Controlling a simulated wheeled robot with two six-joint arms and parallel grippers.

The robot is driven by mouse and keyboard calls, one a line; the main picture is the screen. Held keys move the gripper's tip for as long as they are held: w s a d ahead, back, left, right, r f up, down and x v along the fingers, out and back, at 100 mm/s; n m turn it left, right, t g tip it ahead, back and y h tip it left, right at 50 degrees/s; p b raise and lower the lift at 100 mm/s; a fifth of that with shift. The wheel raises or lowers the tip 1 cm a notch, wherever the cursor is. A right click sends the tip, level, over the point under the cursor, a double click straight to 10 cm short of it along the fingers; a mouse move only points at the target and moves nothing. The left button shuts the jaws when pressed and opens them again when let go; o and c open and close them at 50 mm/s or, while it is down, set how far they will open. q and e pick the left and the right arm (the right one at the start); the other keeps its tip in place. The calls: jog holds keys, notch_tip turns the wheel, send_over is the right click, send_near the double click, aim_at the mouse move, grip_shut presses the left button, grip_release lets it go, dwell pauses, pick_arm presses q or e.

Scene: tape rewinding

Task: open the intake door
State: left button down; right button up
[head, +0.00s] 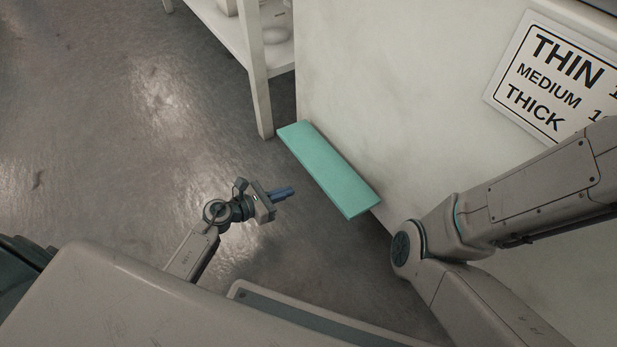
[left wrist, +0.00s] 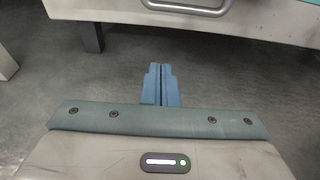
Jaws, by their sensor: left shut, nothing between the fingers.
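A white machine (head: 400,90) stands at the right in the head view. A flat teal panel (head: 330,168) sticks out from its side, low above the floor. My left gripper (head: 291,191) is shut and empty, just left of the teal panel and apart from it. In the left wrist view, a white front panel (left wrist: 110,8) with a metal bar handle (left wrist: 186,10) shows at the top edge. My closed left fingers (left wrist: 161,72) point toward it without touching it. I cannot tell whether this front is the intake door. My right gripper is out of view.
A white shelf unit (head: 258,70) with dishes stands at the top, beside the machine. A sign (head: 555,80) reading THIN, MEDIUM, THICK is on the machine. My right arm crosses the lower right. The grey floor (head: 110,130) at the left is clear.

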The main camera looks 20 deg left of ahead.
pick_arm(q)
jog(key=b+x, duration=0.3)
jog(key=x, duration=0.5)
jog(key=r, duration=0.4)
jog(key=shift+s+a+b, duration=0.25)
jog(key=shift+s+b, duration=0.05)
jog(key=shift+s, duration=0.05)
jog(key=shift+r, duration=0.1)
